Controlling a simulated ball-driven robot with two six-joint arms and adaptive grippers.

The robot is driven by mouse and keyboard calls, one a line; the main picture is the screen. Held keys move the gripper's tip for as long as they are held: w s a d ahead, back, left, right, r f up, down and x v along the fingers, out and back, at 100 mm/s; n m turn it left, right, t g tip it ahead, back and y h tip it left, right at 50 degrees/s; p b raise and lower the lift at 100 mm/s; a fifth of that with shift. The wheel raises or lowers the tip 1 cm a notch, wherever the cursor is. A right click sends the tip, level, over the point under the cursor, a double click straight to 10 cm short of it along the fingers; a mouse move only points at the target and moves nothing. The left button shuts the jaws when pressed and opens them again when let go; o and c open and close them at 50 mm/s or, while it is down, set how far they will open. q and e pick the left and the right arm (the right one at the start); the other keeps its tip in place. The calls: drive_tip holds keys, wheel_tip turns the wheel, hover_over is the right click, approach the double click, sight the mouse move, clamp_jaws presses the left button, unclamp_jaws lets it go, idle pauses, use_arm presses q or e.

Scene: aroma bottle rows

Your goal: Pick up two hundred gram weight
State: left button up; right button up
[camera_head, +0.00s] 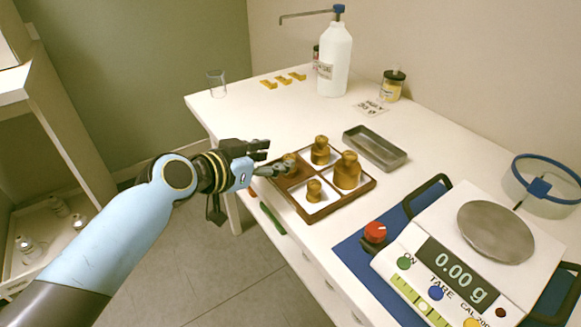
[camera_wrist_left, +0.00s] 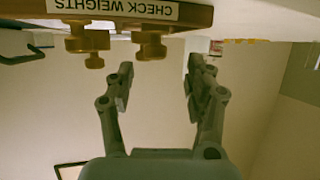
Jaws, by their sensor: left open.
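Several brass weights stand upright in a brown wooden tray (camera_head: 335,207) with white-lined compartments. The largest weight (camera_head: 347,172) is in the right compartment, a medium one (camera_head: 320,151) in the back, and a small one (camera_head: 314,190) in the front. Another weight (camera_head: 290,161) at the left is partly hidden by my gripper. No mass markings are readable, so I cannot tell which is two hundred grams. My left gripper (camera_head: 268,157) is open and empty at the tray's left edge. The left wrist view is upside down; its fingers (camera_wrist_left: 159,82) are apart, with weights (camera_wrist_left: 150,47) beside them.
A grey metal dish (camera_head: 375,149) lies behind the tray. A scale reading 0.00 g (camera_head: 490,232) stands at right on a blue mat (camera_head: 358,262). A white bottle (camera_head: 334,62), amber jar (camera_head: 392,86) and glass (camera_head: 217,83) stand farther back on the white table.

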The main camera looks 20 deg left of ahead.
sight(287, 158)
use_arm(q)
drive_tip(key=x, duration=0.5)
drive_tip(key=shift+s+d+f, duration=0.2)
drive_tip(key=shift+d+f, duration=0.05)
drive_tip(key=shift+d, duration=0.05)
clamp_jaws()
